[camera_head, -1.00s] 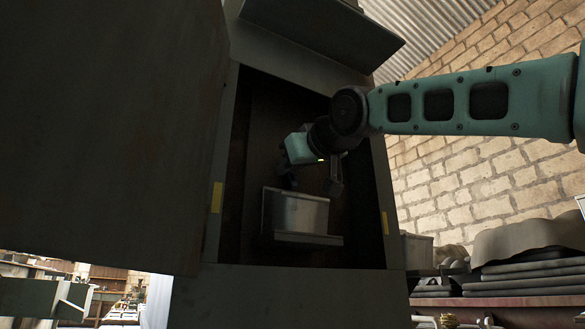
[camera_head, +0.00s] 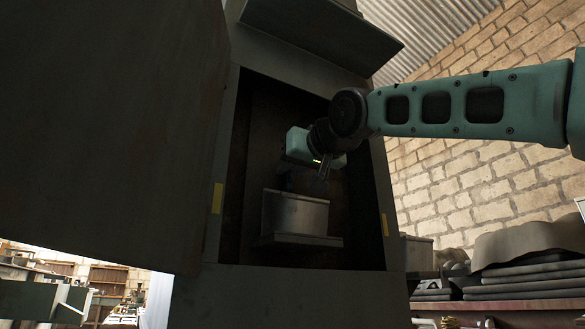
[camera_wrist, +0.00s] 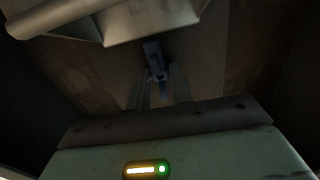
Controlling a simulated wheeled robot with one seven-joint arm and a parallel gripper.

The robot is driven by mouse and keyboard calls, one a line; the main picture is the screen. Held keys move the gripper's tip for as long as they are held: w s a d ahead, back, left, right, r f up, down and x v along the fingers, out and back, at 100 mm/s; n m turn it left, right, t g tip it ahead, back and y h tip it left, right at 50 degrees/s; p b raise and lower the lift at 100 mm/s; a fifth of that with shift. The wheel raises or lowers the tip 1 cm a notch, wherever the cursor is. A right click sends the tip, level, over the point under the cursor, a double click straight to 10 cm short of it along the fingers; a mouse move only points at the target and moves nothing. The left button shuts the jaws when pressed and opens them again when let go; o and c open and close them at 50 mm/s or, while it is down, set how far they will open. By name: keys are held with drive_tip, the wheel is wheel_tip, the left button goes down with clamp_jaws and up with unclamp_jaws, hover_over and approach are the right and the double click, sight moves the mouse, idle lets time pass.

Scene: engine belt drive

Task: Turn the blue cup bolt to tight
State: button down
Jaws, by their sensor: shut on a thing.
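The blue cup bolt (camera_wrist: 153,52) shows in the wrist view as a dark blue piece beyond my gripper body, in dim light. My gripper (camera_wrist: 157,88) has its two slim fingers closed in on the blue piece, one on each side. In the head view my gripper (camera_head: 322,170) is inside the dark open housing, above a grey metal box-like part. The bolt's seat and how far it is turned cannot be made out.
The grey metal part (camera_head: 296,212) stands below my gripper in the housing. The housing's frame (camera_head: 216,198) and a big dark panel (camera_head: 110,120) bound the opening at left. A shelf with dark stacked items (camera_head: 525,275) stands at right.

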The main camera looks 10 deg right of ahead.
drive_tip(key=c, duration=1.3)
unclamp_jaws()
drive_tip(key=shift+o, duration=0.2)
drive_tip(key=b+v, duration=0.4)
drive_tip(key=v, duration=1.3)
drive_tip(key=shift+s, duration=0.15)
